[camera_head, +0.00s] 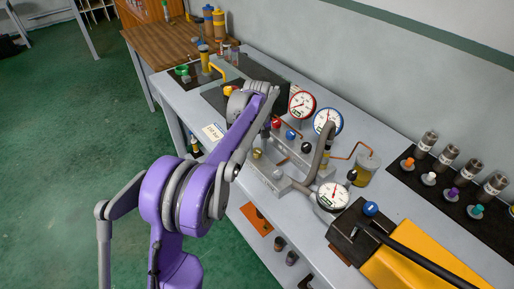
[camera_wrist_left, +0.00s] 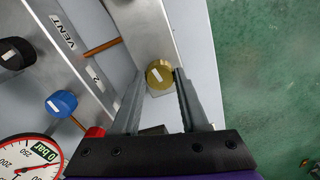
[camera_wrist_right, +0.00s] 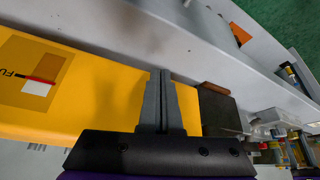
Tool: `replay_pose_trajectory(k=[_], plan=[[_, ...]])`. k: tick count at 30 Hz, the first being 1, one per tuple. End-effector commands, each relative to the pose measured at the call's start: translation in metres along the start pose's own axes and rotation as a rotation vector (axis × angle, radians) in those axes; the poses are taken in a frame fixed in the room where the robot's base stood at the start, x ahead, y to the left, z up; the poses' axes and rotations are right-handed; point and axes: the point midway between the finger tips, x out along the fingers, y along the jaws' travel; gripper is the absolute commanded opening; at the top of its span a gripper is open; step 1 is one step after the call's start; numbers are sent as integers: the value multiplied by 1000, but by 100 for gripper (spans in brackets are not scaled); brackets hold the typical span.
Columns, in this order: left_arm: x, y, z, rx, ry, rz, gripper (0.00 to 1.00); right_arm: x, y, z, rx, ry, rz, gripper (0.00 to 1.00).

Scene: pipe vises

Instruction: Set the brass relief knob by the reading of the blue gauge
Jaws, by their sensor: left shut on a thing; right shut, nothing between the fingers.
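The brass relief knob (camera_wrist_left: 159,75) has a white pointer mark and sits at the edge of the grey block; it also shows in the head view (camera_head: 257,154). My left gripper (camera_wrist_left: 160,82) is shut on it, one finger on each side. The blue gauge (camera_head: 328,121) has a white face and stands upright behind the block; its reading is too small to tell. My right gripper (camera_wrist_right: 163,75) is shut and empty near a yellow body (camera_wrist_right: 95,85) in the right wrist view.
A red gauge (camera_head: 302,101) stands beside the blue one; its display (camera_wrist_left: 43,151) shows 0 bar in the left wrist view. Another white-faced gauge (camera_head: 333,196) is nearer. A white card (camera_head: 213,131) lies left. Several fittings (camera_head: 447,158) stand on a dark mat at right.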

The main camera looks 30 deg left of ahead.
Motion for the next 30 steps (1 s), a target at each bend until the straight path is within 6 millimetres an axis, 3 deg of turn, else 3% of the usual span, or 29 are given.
replay_pose_trajectory(k=[5,6,10,21,30], plan=[[0,0,0,1,1,0,0,0,0,0,0,0,0,0],[0,0,0,1,1,0,51,0,0,0,0,0,0,0],[0,0,0,1,0,0,74,0,0,0,0,0,0,0],[-6,0,0,2,0,0,74,0,0,0,0,0,0,0],[-60,0,0,2,0,0,74,-4,0,-4,0,3,0,0]])
